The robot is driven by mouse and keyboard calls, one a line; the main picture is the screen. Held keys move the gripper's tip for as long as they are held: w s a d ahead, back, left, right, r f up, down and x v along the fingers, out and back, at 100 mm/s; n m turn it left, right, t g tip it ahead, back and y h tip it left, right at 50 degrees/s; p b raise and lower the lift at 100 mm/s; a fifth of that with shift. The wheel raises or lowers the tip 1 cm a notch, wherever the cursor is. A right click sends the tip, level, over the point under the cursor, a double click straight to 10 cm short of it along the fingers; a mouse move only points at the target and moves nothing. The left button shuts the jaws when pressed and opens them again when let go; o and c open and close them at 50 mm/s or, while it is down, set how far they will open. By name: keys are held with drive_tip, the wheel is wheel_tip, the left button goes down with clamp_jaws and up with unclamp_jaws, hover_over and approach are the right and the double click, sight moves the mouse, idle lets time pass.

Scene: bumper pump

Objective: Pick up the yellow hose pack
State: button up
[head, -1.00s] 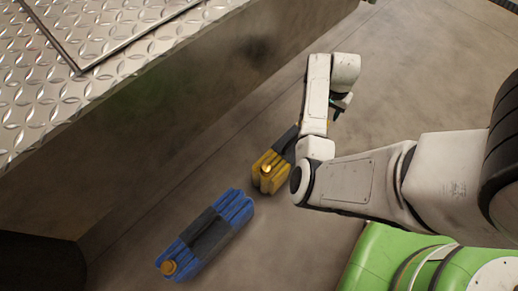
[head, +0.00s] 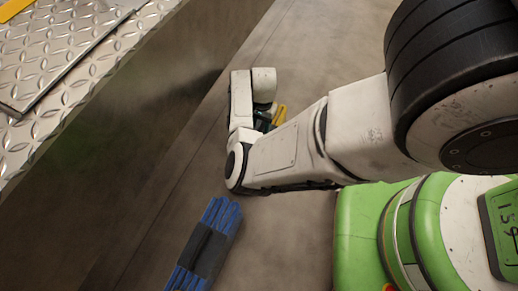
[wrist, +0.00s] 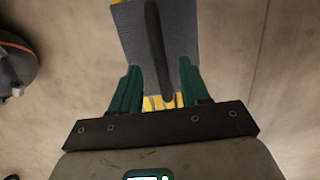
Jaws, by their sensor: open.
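The yellow hose pack (wrist: 182,40) lies on the floor, with a grey wrap around its middle and a dark strip along it. Yellow shows at its top end and between my fingers in the wrist view. In the head view only a bit of the yellow pack (head: 280,114) shows; my arm hides the rest. My gripper (wrist: 159,68) is open above the pack, with one green finger on each side of its grey wrap. I cannot tell whether the fingers touch it. In the head view my gripper (head: 264,122) is mostly hidden behind my wrist.
A blue hose pack (head: 206,247) with a dark wrap lies on the floor at the bottom, apart from my arm. A raised block with a diamond-plate top (head: 75,50) stands at the left. A dark rounded object (wrist: 14,62) is at the wrist view's left edge.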

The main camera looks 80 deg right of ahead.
drive_tip(key=f, duration=0.1)
drive_tip(key=f+b, duration=0.2)
drive_tip(key=f, duration=0.1)
drive_tip(key=shift+w+a, duration=0.2)
drive_tip(key=shift+a, duration=0.1)
drive_tip(key=shift+c, duration=0.4)
clamp_jaws()
drive_tip(key=shift+r, duration=0.15)
idle(0.5)
